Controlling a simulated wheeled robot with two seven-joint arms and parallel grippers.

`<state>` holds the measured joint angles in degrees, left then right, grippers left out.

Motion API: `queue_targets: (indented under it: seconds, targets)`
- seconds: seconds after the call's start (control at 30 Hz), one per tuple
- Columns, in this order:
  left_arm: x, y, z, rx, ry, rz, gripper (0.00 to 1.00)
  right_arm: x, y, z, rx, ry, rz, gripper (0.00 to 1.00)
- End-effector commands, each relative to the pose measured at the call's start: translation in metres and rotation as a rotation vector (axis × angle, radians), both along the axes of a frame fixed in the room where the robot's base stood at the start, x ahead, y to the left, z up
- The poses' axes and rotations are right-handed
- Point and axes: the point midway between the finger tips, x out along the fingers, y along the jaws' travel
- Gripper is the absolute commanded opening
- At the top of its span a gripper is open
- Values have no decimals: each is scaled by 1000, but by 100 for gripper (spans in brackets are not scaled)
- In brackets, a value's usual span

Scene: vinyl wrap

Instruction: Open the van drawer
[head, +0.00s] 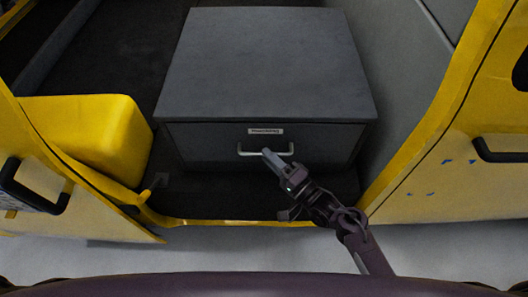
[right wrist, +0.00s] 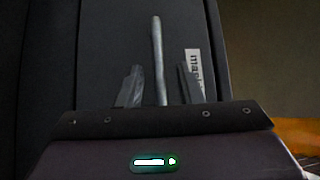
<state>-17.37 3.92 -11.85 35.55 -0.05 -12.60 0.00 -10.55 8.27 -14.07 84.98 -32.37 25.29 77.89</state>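The dark grey van drawer (head: 205,140) is a box unit inside the yellow van, with its front facing me. It looks closed. A silver bar handle (head: 247,153) sits on its front, below a white label (head: 265,131). My right gripper (head: 267,154) reaches the handle from the lower right. In the right wrist view, my right gripper (right wrist: 157,88) is open, and the handle (right wrist: 157,50) stands upright between its two fingers, with gaps on both sides. The label (right wrist: 193,68) shows beside it. My left gripper is not in view.
A yellow wheel-arch block (head: 90,135) stands left of the drawer. Yellow door panels with black handles flank the opening at left (head: 30,195) and right (head: 460,180). The yellow sill (head: 225,222) runs below the drawer. Grey floor (head: 290,245) is clear in front.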

Motion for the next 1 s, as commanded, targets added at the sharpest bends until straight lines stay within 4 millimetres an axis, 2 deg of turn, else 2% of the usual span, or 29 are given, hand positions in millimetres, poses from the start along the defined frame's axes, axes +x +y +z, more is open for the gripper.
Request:
queue_targets:
  seconds: [0.2,0.5,0.77,1.0]
  targets:
    - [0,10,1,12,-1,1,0,15,15,3,-1,0,-2,33]
    - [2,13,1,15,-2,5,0,17,17,2,-3,0,-2,33]
    - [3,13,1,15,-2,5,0,17,17,2,-2,0,-2,0]
    - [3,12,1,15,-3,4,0,17,17,2,-3,1,-3,0]
